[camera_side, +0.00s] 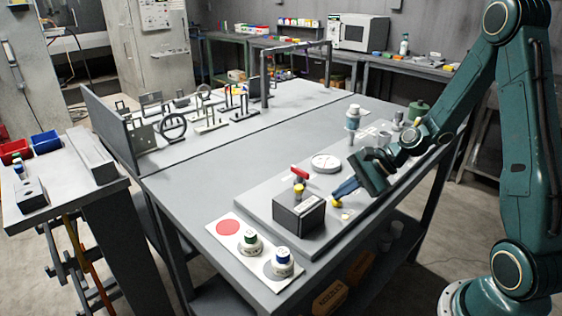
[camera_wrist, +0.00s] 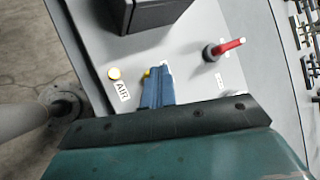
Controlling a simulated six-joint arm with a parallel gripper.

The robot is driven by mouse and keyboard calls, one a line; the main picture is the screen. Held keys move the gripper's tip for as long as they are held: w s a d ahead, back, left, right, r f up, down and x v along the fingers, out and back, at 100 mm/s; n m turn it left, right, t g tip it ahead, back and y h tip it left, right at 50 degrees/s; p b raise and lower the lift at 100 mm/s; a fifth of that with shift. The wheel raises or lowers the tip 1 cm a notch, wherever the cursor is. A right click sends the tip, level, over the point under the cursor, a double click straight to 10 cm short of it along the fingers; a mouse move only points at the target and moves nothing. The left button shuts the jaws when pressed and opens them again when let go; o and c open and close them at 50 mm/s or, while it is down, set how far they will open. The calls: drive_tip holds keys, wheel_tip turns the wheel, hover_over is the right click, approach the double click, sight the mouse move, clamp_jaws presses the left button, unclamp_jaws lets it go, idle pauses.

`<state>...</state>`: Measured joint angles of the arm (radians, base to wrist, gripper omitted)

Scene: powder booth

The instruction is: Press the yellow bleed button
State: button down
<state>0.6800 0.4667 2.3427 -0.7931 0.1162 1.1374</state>
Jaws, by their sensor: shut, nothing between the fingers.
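My gripper (camera_side: 336,199) is shut and empty, its blue fingers angled down over the grey panel. A small yellow button (camera_side: 337,204) shows right at the fingertips in the side view. In the wrist view a bit of yellow (camera_wrist: 147,73) shows beside the tips of my gripper (camera_wrist: 160,68), partly hidden by them. I cannot tell whether the fingers touch it. The frames do not make clear which yellow part is the bleed button.
A dark box (camera_side: 298,215) with a yellow-topped post stands left of the fingers. A red-handled lever (camera_side: 299,172) stands behind it, also seen in the wrist view (camera_wrist: 226,47). A white round disc (camera_side: 326,163) lies further back. The left table half holds several metal parts.

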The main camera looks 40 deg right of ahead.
sight(342, 201)
drive_tip(key=shift+r, duration=0.75)
drive_tip(key=shift+r, duration=0.15)
drive_tip(key=shift+r, duration=2.35)
drive_tip(key=shift+a, duration=0.1)
drive_tip(key=s+a+r+n+h, duration=0.2)
drive_tip(key=s+r+n, duration=0.1)
drive_tip(key=s+n, duration=0.3)
drive_tip(key=s+a+r+n+h, duration=0.2)
drive_tip(key=s+r+n, duration=0.2)
drive_tip(key=s+n, duration=0.2)
drive_tip(key=s+a+r+n+g+h, duration=0.1)
drive_tip(key=s+a+r+n+h, duration=0.1)
drive_tip(key=s+r+n, duration=0.2)
drive_tip(key=shift+s+a+r+n, duration=0.15)
drive_tip(key=shift+s+a+n, duration=0.2)
drive_tip(key=shift+s+n, duration=1.35)
drive_tip(key=c, duration=2.2)
unclamp_jaws()
drive_tip(key=shift+s+m, duration=0.35)
drive_tip(key=shift+m, duration=0.05)
